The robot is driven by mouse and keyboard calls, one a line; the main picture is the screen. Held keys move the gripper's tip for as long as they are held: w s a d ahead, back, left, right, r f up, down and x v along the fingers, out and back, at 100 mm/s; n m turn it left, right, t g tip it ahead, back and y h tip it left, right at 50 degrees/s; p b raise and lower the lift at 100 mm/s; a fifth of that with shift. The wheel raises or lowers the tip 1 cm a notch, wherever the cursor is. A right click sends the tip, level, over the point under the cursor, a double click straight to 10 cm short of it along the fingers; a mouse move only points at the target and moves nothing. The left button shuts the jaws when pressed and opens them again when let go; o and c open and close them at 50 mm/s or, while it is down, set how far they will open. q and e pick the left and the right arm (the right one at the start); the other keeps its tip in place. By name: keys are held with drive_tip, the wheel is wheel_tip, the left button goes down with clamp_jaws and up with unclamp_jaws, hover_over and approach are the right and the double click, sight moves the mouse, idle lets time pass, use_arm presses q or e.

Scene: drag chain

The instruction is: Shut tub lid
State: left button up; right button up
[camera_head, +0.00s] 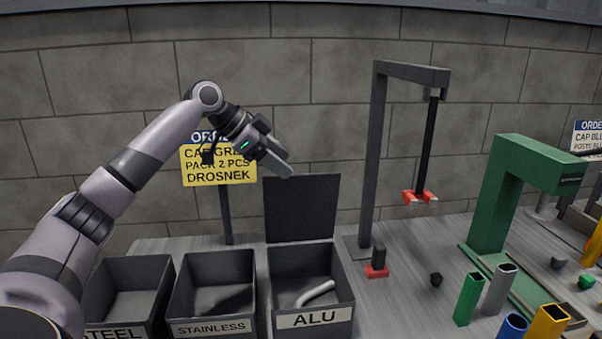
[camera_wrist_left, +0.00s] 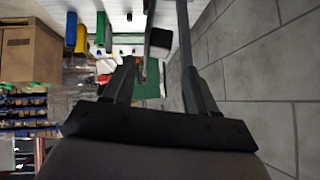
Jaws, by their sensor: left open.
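The ALU tub (camera_head: 312,320) is a dark grey open box with a white label, in the lower middle of the head view. Its flat dark lid (camera_head: 301,209) stands upright at the tub's back edge, so the tub is open. A bent light grey pipe piece (camera_head: 316,294) lies inside. My left gripper (camera_head: 283,168) is just above the lid's upper left corner, against the wall in the picture; whether it touches the lid cannot be told. Its two fingers are apart in the left wrist view (camera_wrist_left: 160,68). My right gripper is not in view.
The STAINLESS tub (camera_head: 212,328) and STEEL tub (camera_head: 117,333) stand open to the left. A yellow order sign (camera_head: 218,165) on a post stands behind them. A dark gantry post (camera_head: 373,160) stands close to the right of the lid; a green press (camera_head: 497,190) is farther right.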

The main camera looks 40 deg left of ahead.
sight(301, 176)
use_arm(q)
drive_tip(key=p+x, duration=0.1)
drive_tip(key=x, duration=0.4)
drive_tip(key=shift+w+d+f, duration=0.15)
drive_tip(key=shift+d+f, duration=0.1)
drive_tip(key=shift+w+d+f, duration=0.15)
drive_tip(key=shift+w+f, duration=0.25)
drive_tip(key=shift+f, duration=0.05)
clamp_jaws()
